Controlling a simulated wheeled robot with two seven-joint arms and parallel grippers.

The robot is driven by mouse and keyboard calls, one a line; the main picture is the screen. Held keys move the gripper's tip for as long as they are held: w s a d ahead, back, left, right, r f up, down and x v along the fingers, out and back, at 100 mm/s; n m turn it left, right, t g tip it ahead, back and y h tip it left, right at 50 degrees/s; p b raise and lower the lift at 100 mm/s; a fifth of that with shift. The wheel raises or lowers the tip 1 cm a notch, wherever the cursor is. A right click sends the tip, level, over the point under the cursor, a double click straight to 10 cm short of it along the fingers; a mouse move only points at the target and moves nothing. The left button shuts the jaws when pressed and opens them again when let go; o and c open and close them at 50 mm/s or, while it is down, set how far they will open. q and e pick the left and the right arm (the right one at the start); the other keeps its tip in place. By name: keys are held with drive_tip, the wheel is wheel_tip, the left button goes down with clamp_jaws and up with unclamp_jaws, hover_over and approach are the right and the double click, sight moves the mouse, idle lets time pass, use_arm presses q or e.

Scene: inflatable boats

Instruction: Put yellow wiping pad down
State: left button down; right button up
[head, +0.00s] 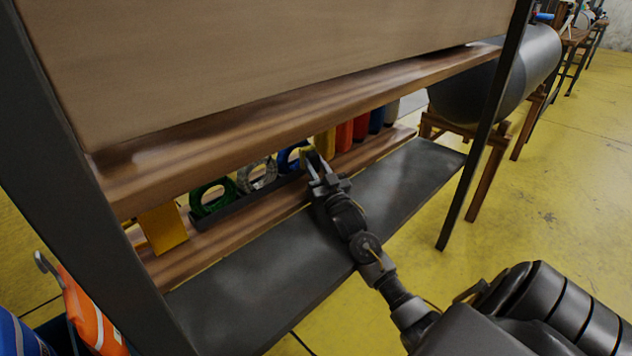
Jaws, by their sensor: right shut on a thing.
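My right gripper (317,172) reaches in over the lower shelf of the rack. It is shut on the yellow wiping pad (306,154), a small yellow piece that shows at the fingertips, mostly hidden by them. The pad is in front of a blue ring-shaped roll and beside a yellow container; whether it touches the shelf I cannot tell. My left gripper is not in view.
The wooden lower shelf (231,235) holds a dark tray with green (211,197), clear and blue rolls, a yellow-orange block (163,228) at left, and coloured containers (344,136) at right. The upper board (290,118) hangs close above. A dark ledge (262,287) lies in front.

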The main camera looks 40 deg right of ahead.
drive_tip(key=shift+f+b, duration=0.9)
drive_tip(key=shift+f, duration=0.95)
drive_tip(key=shift+f, duration=0.2)
drive_tip(key=o, duration=0.9)
drive_tip(key=shift+r, duration=0.1)
